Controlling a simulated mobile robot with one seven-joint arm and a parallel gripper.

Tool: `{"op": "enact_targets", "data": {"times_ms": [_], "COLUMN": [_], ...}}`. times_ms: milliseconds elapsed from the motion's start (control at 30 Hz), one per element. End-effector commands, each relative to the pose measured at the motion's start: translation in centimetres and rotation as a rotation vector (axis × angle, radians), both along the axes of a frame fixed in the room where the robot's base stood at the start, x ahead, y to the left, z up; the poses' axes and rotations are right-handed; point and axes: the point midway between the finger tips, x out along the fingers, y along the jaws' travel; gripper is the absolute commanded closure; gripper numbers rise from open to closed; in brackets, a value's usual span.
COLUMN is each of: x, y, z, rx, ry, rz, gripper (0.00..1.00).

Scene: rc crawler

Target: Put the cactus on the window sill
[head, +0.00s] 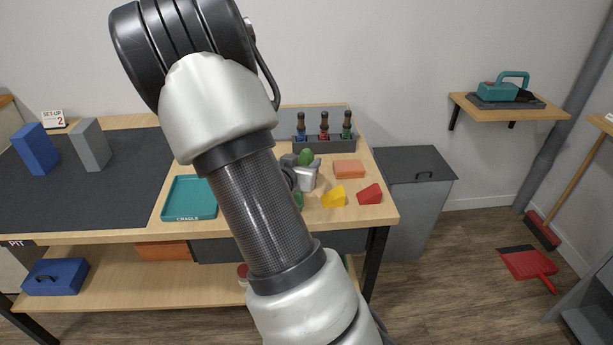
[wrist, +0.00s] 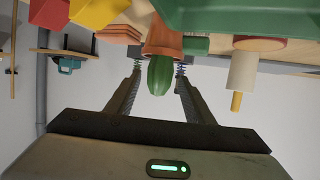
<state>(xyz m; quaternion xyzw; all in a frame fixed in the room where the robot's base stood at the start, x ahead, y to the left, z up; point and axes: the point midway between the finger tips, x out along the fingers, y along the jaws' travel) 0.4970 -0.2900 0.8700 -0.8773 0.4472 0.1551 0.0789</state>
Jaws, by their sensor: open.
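The cactus (wrist: 160,75) is a ribbed green plant in a terracotta pot (wrist: 162,38). It appears upside down in the wrist view, and its green top (head: 306,157) shows in the head view on the workbench. My gripper (wrist: 159,67) is open, with one finger on each side of the cactus near the pot. I cannot tell whether either finger touches it. In the head view my gripper (head: 305,178) is just in front of the cactus, partly hidden by my arm. I see no window sill in either view.
A teal tray (head: 188,216), yellow block (head: 334,197), red block (head: 370,194) and orange block (head: 349,169) lie on the workbench (head: 300,225). A wall shelf (head: 535,108) holds a teal tool (head: 503,91).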

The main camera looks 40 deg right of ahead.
Motion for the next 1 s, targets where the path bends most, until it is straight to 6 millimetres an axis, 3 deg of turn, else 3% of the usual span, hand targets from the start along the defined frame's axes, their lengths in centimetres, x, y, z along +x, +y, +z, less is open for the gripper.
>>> {"op": "enact_targets", "data": {"times_ms": [67,200,467,567,767,1000], "x": [0.5,1.5,1.7,1.7,1.7,1.7], "y": [-1.2,-2.3,-2.6,-2.6,-2.5,-2.6], "z": [-1.1,-1.4,-1.4,-1.4,-1.4,-1.2], "rx": [-0.001,-0.001,0.000,0.000,0.000,-0.001], "ry": [0.000,0.000,0.000,0.000,0.000,-0.002], "rz": [-0.003,-0.001,0.000,0.000,0.000,0.000], "gripper": [0.52,0.52,0.52,0.64,0.98,1.00]}}
